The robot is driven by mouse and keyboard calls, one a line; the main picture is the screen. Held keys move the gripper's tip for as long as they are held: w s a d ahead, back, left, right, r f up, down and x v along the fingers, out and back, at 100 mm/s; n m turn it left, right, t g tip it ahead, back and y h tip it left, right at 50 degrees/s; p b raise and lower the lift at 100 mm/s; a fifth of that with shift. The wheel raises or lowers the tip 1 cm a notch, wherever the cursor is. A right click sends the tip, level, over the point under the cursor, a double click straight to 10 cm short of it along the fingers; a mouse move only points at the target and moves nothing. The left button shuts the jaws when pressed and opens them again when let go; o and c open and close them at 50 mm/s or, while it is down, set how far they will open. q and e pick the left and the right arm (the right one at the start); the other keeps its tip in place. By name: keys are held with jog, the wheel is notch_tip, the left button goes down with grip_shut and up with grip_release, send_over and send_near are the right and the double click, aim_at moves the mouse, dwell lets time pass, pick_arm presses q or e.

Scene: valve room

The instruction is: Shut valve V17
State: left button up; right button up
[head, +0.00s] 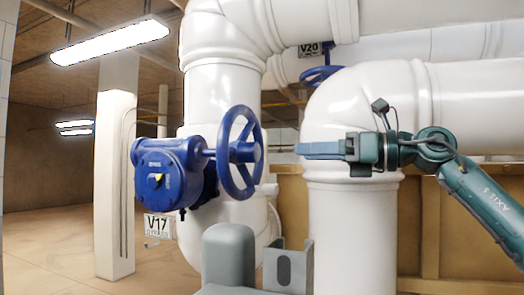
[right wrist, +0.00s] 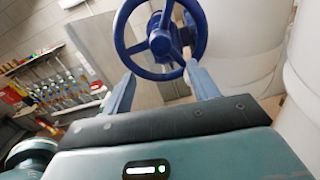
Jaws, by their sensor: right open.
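Valve V17 has a blue handwheel (head: 251,150) on a shaft from a blue gearbox (head: 168,172) with a small yellow pointer, mounted on a white pipe. Its V17 tag (head: 157,226) hangs below the gearbox. My right gripper (head: 299,149) is level with the wheel and to its right, with a gap between fingertips and rim. In the right wrist view the same wheel (right wrist: 160,43) is straight ahead, beyond the two spread fingers of my right gripper (right wrist: 160,72). The gripper is open and empty. My left gripper is in neither view.
A thick white pipe elbow (head: 345,105) stands right beside and behind my right gripper. A second blue handwheel (head: 321,76) with a V20 tag (head: 309,49) is higher up behind it. A white pillar (head: 115,185) and open floor are at the left.

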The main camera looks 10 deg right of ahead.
aim_at(258, 153)
jog(key=p+x, duration=0.3)
jog(key=x, duration=0.8)
jog(key=shift+w+d, duration=0.1)
jog(key=shift+d, duration=0.05)
jog(key=shift+c, duration=0.6)
grip_shut()
